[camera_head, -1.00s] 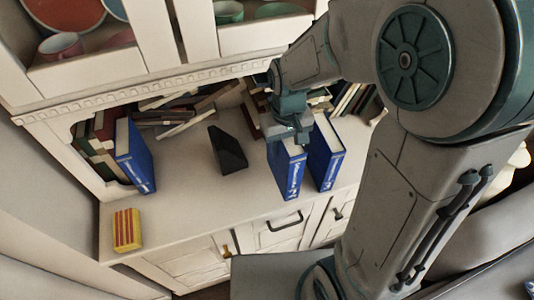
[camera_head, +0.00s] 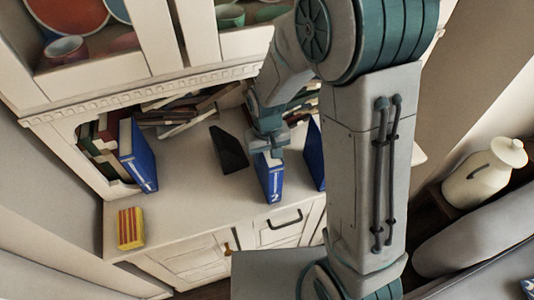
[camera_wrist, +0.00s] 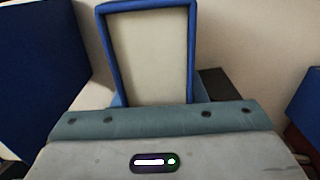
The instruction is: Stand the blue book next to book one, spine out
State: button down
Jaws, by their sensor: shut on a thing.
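My gripper (camera_head: 266,150) is shut on the top of an upright blue book (camera_head: 269,180) with white lettering on its spine, which faces the front of the counter. I cannot tell whether its base touches the counter. In the wrist view the held book (camera_wrist: 148,55) shows its pale page edges between blue covers. A second blue book (camera_head: 314,160) stands to its right with a gap between, partly hidden by my arm. A third blue book (camera_head: 138,158) stands at the left against the shelved books.
A black wedge-shaped object (camera_head: 228,150) is on the counter (camera_head: 195,205) just left of the held book. A yellow and red striped box (camera_head: 131,228) sits at the front left. Loose books (camera_head: 185,115) lie along the back. The counter between the left book and the wedge is clear.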

jog(key=shift+f, duration=0.2)
jog(key=c, duration=0.9)
grip_release()
jog(key=shift+r, duration=0.1)
